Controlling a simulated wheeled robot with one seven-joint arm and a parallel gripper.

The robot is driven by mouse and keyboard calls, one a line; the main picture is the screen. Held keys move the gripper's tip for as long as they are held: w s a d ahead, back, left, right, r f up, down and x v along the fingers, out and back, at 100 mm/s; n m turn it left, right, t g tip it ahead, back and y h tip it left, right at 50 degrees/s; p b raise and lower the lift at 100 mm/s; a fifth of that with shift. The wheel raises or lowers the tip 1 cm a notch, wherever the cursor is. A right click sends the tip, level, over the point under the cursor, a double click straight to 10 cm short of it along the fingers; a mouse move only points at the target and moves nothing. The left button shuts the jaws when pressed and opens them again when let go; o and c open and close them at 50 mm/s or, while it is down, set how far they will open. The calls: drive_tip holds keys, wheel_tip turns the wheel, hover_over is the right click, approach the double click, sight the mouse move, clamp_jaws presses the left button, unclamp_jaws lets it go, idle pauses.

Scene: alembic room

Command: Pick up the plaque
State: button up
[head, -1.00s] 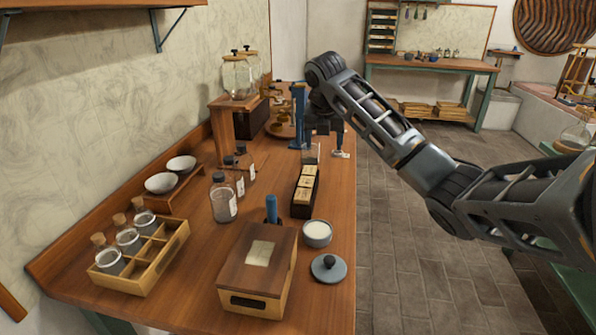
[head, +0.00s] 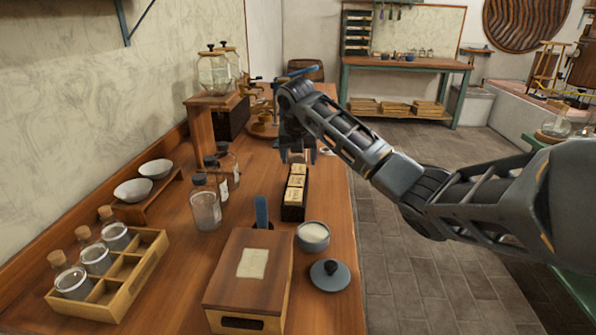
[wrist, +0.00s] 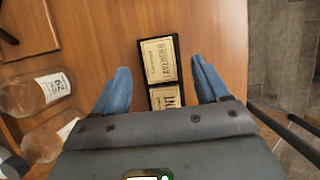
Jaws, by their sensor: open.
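The front plaque (head: 292,196) is clear in the head view. In the wrist view one plaque (wrist: 158,60) lies between my blue fingertips, and another is partly hidden by my gripper body. My gripper (wrist: 160,72) is open and empty, pointing down over the holder, with a finger on either side. In the head view my gripper (head: 298,155) hangs above the far end of the holder. I cannot tell its exact height.
Glass bottles (head: 205,208) stand left of the holder. Nearer are a wooden box (head: 225,285) with a pale label, a bowl of white powder (head: 313,237) and a grey lid (head: 330,276). A jar rack (head: 130,290) is at front left. The bench's right edge is close.

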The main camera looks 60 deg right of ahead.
sight(299, 167)
drive_tip(key=shift+x, duration=1.8)
drive_tip(key=c, duration=1.1)
drive_tip(key=shift+r, duration=0.1)
